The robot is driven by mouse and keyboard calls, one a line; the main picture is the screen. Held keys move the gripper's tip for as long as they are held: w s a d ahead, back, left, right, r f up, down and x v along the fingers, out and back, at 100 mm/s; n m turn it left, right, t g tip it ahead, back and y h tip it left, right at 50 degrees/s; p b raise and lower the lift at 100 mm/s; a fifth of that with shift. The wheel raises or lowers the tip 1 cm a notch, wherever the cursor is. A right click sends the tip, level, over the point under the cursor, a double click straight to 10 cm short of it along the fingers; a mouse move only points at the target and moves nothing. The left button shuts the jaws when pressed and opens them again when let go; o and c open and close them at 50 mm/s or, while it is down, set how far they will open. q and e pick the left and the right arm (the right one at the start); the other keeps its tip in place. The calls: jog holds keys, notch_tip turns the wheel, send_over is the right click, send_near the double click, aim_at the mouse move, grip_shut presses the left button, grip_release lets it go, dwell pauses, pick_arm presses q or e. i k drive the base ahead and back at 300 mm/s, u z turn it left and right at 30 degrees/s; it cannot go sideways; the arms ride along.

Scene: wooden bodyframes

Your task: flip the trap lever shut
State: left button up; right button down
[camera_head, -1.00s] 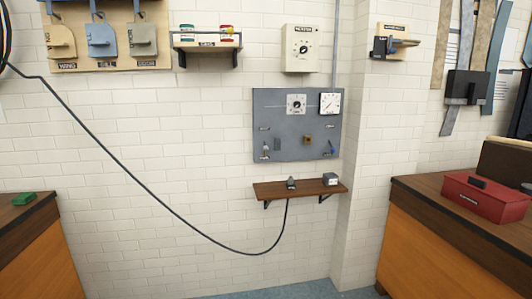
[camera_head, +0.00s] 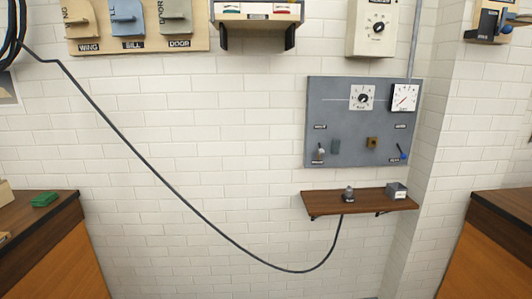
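A grey panel (camera_head: 345,120) is fixed to the white brick wall, right of the middle. A small lever with a pale tip (camera_head: 320,152) is at its lower left. A small lever with a blue tip (camera_head: 402,152) is at its lower right. A brown block (camera_head: 372,143) and a dark plate (camera_head: 336,146) sit between them. The small labels are too blurred to tell which lever is the trap lever. A dial (camera_head: 362,97) and a gauge (camera_head: 404,97) are at the panel's top. Neither of my grippers is in view.
A wooden shelf (camera_head: 365,203) below the panel holds a dark plug-like piece (camera_head: 348,193) and a grey box (camera_head: 396,191). A black cable (camera_head: 170,199) hangs along the wall to the shelf. Counters stand at left (camera_head: 62,209) and right (camera_head: 508,211).

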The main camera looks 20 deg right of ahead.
aim_at(321, 151)
jog(key=z, duration=0.1)
jog(key=i, duration=1.75)
jog(key=z, duration=0.55)
